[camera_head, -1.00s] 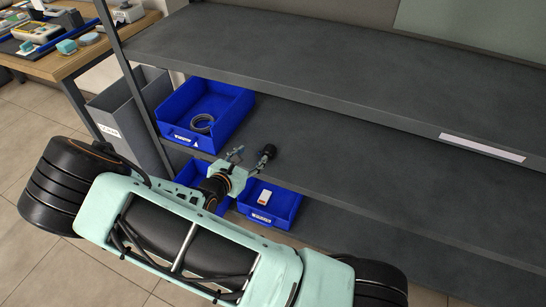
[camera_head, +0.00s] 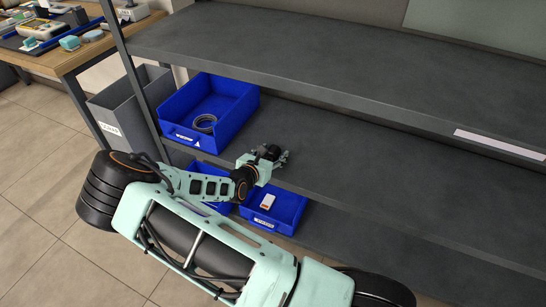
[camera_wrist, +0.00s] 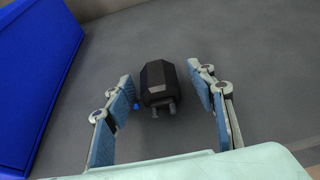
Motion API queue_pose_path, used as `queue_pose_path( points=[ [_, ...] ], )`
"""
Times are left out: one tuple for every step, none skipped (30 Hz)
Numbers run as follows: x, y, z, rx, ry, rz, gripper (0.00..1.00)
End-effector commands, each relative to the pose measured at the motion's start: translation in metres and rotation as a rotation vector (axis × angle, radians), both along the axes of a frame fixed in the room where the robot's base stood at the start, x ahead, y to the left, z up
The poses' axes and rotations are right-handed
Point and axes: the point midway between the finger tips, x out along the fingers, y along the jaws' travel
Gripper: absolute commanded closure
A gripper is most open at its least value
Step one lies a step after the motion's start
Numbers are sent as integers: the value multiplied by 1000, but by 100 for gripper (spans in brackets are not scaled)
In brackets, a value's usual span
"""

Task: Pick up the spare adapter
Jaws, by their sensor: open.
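The spare adapter is a small black plug with two prongs (camera_wrist: 158,82), lying on the grey shelf in the wrist view. Its prongs point toward my gripper. My gripper (camera_wrist: 163,90) is open, with one blue-padded finger to the left of the adapter and one to the right, and a visible gap on both sides. In the head view the adapter (camera_head: 270,151) is a small dark shape beside my gripper (camera_head: 277,160), partly hidden by it, near the shelf's front edge.
A large blue bin (camera_head: 238,119) holding a grey coil (camera_head: 204,123) stands left of the adapter. Lower blue bins sit below the shelf edge, one holding a white box (camera_head: 268,201). An upper shelf (camera_head: 300,45) overhangs; the shelf to the right is clear.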

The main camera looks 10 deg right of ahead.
Motion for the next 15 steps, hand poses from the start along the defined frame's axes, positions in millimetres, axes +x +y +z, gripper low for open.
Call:
queue_pose_path(
  points=[
    [3, -1, -3, 0, 0, 1, 49],
    [3, -2, -3, 0, 1, 2, 49],
    [4, -1, -2, 0, 1, 2, 49],
    [4, -1, -2, 1, 2, 2, 49],
    [4, -1, -1, 1, 2, 2, 49],
    [3, -1, -1, 0, 1, 2, 49],
    [3, -1, -1, 0, 1, 2, 49],
    [3, -1, -1, 0, 1, 2, 53],
    [3, -1, -1, 0, 1, 2, 57],
    [3, -1, -1, 0, 1, 1, 60],
    [3, -1, -1, 0, 1, 1, 64],
    [3, -1, -1, 0, 1, 1, 68],
    [3, -1, -1, 0, 1, 1, 71],
    [3, -1, -1, 0, 1, 1, 75],
    [3, -1, -1, 0, 1, 1, 79]
  ],
)
